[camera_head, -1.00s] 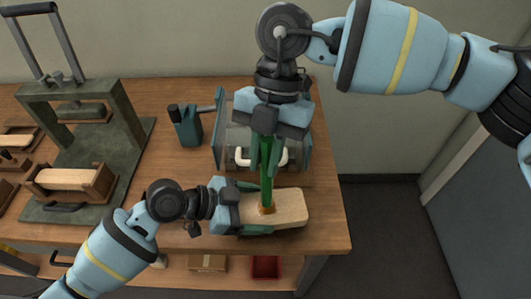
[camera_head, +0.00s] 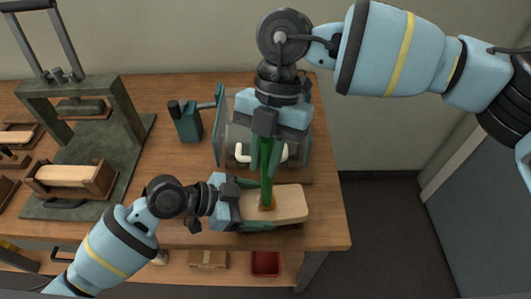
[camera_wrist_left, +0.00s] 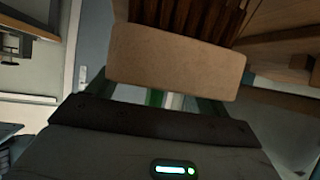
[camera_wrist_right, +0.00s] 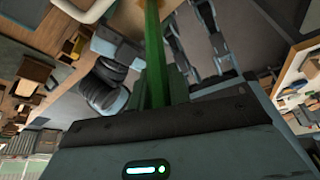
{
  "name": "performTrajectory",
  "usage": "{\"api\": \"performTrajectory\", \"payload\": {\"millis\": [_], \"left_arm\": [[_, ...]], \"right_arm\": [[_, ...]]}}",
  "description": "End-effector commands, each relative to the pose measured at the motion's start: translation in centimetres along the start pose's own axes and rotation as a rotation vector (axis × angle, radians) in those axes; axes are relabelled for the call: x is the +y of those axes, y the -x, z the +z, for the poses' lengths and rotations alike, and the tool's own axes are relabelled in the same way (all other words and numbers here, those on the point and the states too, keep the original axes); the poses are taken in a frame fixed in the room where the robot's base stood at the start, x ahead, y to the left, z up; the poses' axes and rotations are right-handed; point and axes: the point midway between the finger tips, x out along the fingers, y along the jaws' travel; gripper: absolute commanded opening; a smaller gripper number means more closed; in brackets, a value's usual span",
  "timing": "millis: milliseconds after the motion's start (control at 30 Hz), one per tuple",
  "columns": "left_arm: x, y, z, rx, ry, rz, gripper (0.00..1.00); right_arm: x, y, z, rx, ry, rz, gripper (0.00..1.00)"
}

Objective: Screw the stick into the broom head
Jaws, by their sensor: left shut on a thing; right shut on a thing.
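The broom head (camera_head: 291,203) is a pale wooden block with a rounded end, held just above or at the front right of the table. My left gripper (camera_head: 256,206) is shut on it from the left. The left wrist view shows the block's wooden face (camera_wrist_left: 180,60) and dark brown bristles (camera_wrist_left: 190,18). The green stick (camera_head: 267,186) stands nearly upright, its lower end at an orange-brown ring on the block's top. My right gripper (camera_head: 266,160) is shut on the stick from above. The stick also shows in the right wrist view (camera_wrist_right: 154,55). Thread depth is hidden.
A clear-sided machine (camera_head: 226,130) stands close behind the broom head. A dark green press (camera_head: 130,105) with a wooden block in a tray (camera_head: 68,180) is at the left. The table's right edge is near.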

Motion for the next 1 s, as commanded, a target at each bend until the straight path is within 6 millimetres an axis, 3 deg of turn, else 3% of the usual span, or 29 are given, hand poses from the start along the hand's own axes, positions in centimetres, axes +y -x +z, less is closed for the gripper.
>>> {"api": "performTrajectory", "payload": {"millis": [33, 700, 1000], "left_arm": [[0.28, -0.21, 0.84, -0.016, 0.01, 0.008, 0.16], [0.28, -0.22, 0.89, -0.017, 0.009, 0.008, 0.15], [0.28, -0.21, 0.91, -0.018, 0.009, 0.008, 0.15]], "right_arm": [[-0.01, -0.06, 0.1, -0.001, -0.025, 0.012, 0.0], [0.41, 0.06, 0.52, -0.009, -0.887, 0.378, 0.0], [0.5, 0.13, 0.65, -0.003, -1.058, 0.451, 0.0]]}}
